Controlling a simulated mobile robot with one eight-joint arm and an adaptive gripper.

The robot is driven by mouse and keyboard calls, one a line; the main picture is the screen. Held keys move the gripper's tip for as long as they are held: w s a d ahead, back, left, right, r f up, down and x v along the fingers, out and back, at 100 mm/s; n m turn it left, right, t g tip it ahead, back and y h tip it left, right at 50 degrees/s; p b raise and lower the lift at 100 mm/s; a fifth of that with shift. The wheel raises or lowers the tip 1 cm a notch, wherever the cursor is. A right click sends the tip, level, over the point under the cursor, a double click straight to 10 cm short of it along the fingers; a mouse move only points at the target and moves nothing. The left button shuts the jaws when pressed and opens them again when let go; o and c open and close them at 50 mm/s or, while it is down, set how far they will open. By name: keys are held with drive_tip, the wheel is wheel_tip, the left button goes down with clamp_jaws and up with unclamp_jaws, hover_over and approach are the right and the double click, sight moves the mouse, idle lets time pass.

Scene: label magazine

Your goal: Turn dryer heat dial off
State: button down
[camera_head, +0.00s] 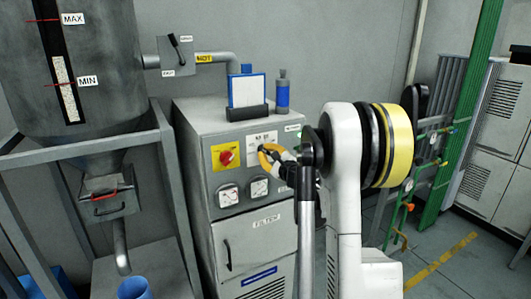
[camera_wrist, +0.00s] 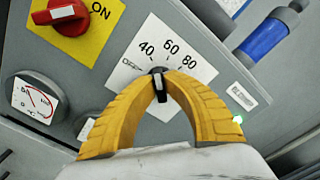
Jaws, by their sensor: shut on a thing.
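The heat dial (camera_wrist: 160,82) is a small black knob with a white line, on a white plate (camera_wrist: 135,48) marked 40, 60, 80 and a small label at its left. The white line runs nearly up and down in the wrist view; I cannot tell surely which mark it points at. My gripper (camera_wrist: 160,76) has its yellow fingers shut around the knob, tips at its sides. In the head view, my gripper (camera_head: 268,152) reaches the plate (camera_head: 261,142) on the front of the grey dryer cabinet (camera_head: 206,132), and the knob is mostly hidden.
A red ON switch (camera_head: 226,157) on a yellow plate sits left of the dial. Two gauges (camera_head: 228,195) (camera_head: 259,189) are below. A blue-framed box (camera_head: 247,91) and a blue bottle (camera_head: 282,95) stand on top. A hopper on a frame (camera_head: 75,60) stands at left.

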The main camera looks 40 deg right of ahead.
drive_tip(key=n, duration=0.5)
drive_tip(key=shift+n, duration=2.6)
drive_tip(key=c, duration=1.5)
unclamp_jaws()
drive_tip(key=v, duration=1.2)
drive_tip(key=shift+f, duration=0.1)
drive_tip(key=shift+d, duration=0.1)
